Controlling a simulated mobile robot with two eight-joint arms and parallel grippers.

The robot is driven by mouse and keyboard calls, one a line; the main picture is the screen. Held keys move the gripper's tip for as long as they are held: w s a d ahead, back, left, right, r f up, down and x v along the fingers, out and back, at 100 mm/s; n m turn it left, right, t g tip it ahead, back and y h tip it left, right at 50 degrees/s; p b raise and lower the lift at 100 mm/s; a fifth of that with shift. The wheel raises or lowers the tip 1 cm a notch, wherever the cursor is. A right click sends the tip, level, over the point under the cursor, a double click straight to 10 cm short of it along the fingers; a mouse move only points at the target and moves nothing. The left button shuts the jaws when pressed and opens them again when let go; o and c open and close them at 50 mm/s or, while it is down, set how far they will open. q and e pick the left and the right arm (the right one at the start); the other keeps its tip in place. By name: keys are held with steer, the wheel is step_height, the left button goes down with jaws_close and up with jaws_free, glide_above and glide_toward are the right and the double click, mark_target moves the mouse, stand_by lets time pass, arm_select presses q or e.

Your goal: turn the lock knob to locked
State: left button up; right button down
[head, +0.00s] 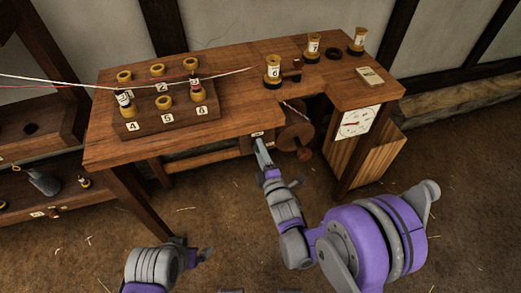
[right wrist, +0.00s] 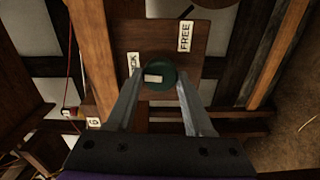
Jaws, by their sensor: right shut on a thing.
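The lock knob (right wrist: 166,84) is a dark green disc with a pale bar on its face, seen in the right wrist view. The bar lies left of the disc's middle, on the side of the partly hidden label ending in "CK" (right wrist: 134,66). The FREE label (right wrist: 185,36) is above and to the right. My right gripper (right wrist: 158,84) has a finger on each side of the knob and is shut on it. In the head view, my right gripper (head: 260,143) is at the bench's front and hides the knob. My left gripper (head: 204,254) is low, away from the bench; its fingers are unclear.
The wooden bench (head: 225,65) carries a block (head: 165,122) with several spools. More spools stand at the back right, near a small sign (head: 370,76). A dial (head: 357,122) and a round wooden crank wheel (head: 295,135) are right of my right gripper. A low shelf (head: 50,205) is at left.

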steer(key=shift+n, duration=0.6)
steer(key=shift+c, duration=1.7)
jaws_free()
steer(key=b+v, duration=0.1)
steer(key=v, duration=1)
